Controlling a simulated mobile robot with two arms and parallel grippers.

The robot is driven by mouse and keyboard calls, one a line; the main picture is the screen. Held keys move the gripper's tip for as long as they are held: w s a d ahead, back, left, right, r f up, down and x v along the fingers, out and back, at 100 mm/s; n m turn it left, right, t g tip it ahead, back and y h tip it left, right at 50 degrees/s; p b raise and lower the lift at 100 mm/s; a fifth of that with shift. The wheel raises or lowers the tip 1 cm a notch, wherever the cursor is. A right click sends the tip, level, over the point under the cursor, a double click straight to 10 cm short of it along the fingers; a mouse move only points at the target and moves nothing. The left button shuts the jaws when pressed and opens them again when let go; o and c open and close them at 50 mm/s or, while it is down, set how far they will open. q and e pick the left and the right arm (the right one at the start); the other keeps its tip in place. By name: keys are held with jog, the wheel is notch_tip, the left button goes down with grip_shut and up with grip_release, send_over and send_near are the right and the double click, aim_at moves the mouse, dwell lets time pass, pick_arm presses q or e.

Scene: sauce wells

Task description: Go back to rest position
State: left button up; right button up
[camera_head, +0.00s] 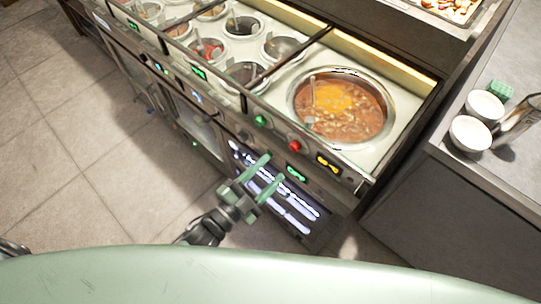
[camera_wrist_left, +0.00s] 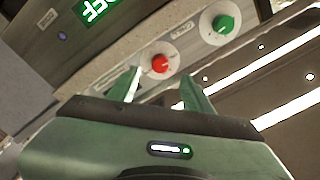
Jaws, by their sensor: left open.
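My left gripper (camera_head: 264,177) is open and empty in the head view, in front of the lower front of the sauce well counter. Its two green fingers point up and right toward the panel with the knobs. In the left wrist view, the fingers of the left gripper (camera_wrist_left: 168,88) are apart with nothing between them. A red knob (camera_head: 294,146) and a green knob (camera_head: 261,120) are on the panel. The red knob (camera_wrist_left: 160,63) and the green knob (camera_wrist_left: 223,24) also show in the wrist view, beyond the fingertips. My right gripper is not in view.
A large round well of brown soup (camera_head: 352,118) is in the counter top, with several smaller sauce wells to its left. White cups (camera_head: 470,134) stand on the grey side counter (camera_head: 500,185) at right. Tiled floor (camera_head: 90,165) at left is clear.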

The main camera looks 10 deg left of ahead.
pick_arm(q)
jog(key=s+a+f+n+g+y, duration=0.2)
jog(key=a+f+y, duration=0.15)
jog(key=f, duration=0.55)
jog(key=s+a+f+n+g+y, duration=0.1)
jog(key=s+a+f+n+y, duration=0.2)
jog(key=f, duration=0.6)
jog(key=s+a+f+n+g+y, duration=0.15)
jog(key=a+f, duration=0.25)
jog(key=f, duration=0.4)
jog(key=s+a+f+n+g+y, duration=0.1)
jog(key=s+a+f+n+g, duration=0.1)
jog(key=s+f, duration=0.4)
jog(key=s+a+f+n+g+y, duration=0.1)
jog(key=s+a+f+n+g, duration=0.1)
jog(key=s+f, duration=0.4)
jog(key=s+a+f+n+g+y, duration=0.1)
jog(key=s+a+f+n+g, duration=0.2)
jog(key=s, duration=1.1)
notch_tip(320, 180, down, 3)
jog(key=shift+s+a+r+g, duration=0.1)
jog(key=shift+s+a+g, duration=0.1)
jog(key=shift+a+g, duration=0.75)
jog(key=shift+d+g, duration=0.3)
